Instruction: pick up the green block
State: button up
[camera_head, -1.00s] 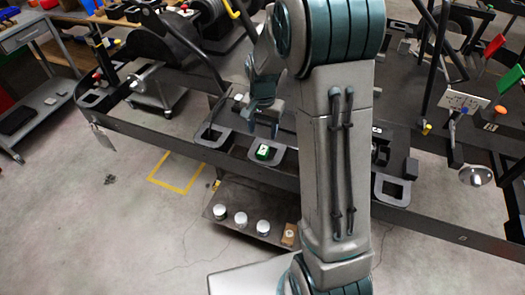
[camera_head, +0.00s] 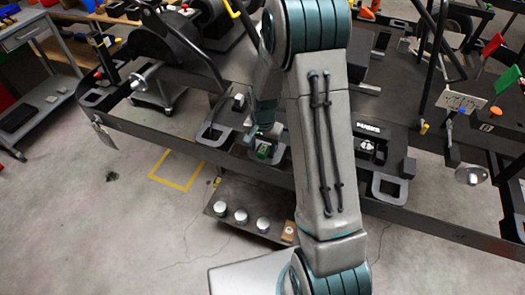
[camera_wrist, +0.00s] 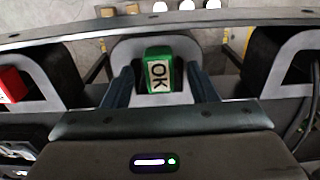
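The green block (camera_wrist: 159,57) has a white label reading OK on its face. In the wrist view it sits in a grey U-shaped holder, between the two dark fingers of my gripper (camera_wrist: 160,85). The fingers stand apart, one on each side of the block, with a gap showing at least on the right. In the head view the green block (camera_head: 263,149) sits on the black stand's edge, with my gripper (camera_head: 264,132) right above it and partly covering it.
A red block (camera_wrist: 12,84) sits to the left in the wrist view. A lower shelf (camera_head: 233,228) holds several white round pieces. Black frame rails (camera_head: 150,136) and other grey U-shaped holders (camera_head: 390,187) lie around the block. Bare floor is in front.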

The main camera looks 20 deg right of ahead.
jog(key=c, duration=1)
jog(key=shift+r, duration=0.15)
